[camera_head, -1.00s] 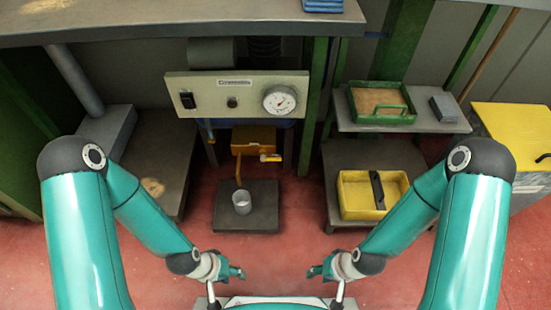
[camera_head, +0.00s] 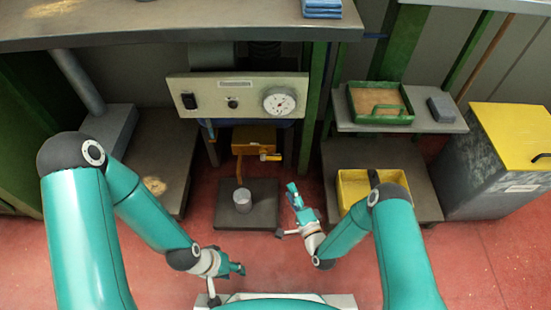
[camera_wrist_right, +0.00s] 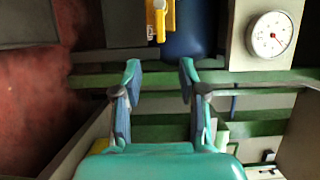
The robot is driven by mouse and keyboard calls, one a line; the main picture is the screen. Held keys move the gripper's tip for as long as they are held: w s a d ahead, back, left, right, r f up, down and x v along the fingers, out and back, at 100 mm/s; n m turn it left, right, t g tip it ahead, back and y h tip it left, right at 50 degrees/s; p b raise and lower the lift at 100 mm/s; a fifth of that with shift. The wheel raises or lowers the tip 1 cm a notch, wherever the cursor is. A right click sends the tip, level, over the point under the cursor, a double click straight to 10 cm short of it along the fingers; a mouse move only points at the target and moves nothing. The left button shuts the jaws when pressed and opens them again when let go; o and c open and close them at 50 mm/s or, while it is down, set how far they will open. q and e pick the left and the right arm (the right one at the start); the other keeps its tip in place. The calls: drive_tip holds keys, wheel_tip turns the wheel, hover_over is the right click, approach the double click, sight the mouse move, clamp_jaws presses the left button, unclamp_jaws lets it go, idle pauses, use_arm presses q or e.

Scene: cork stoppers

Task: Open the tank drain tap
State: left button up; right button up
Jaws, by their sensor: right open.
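The drain tap (camera_head: 270,156) is a small yellow lever on an orange-yellow fitting (camera_head: 253,138) below the control panel. It lies roughly sideways in the head view. In the right wrist view the yellow tap (camera_wrist_right: 168,18) shows at the top edge, in front of a dark blue rounded body (camera_wrist_right: 190,38). My right gripper (camera_head: 291,193) is open and empty, below and to the right of the tap, apart from it; its two fingers (camera_wrist_right: 160,75) show in the wrist view. My left gripper (camera_head: 238,269) is low, near my base; its opening is unclear.
A metal cup (camera_head: 242,201) stands on a dark plate (camera_head: 262,217) below the spout pipe. The panel (camera_head: 215,97) with its gauge (camera_head: 280,101) is above the tap. A yellow tray (camera_head: 350,198) is to the right. Red floor is clear in front.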

sight(275, 157)
drive_tip(key=b+x, duration=0.5)
drive_tip(key=x, duration=1)
drive_tip(key=shift+w, duration=0.2)
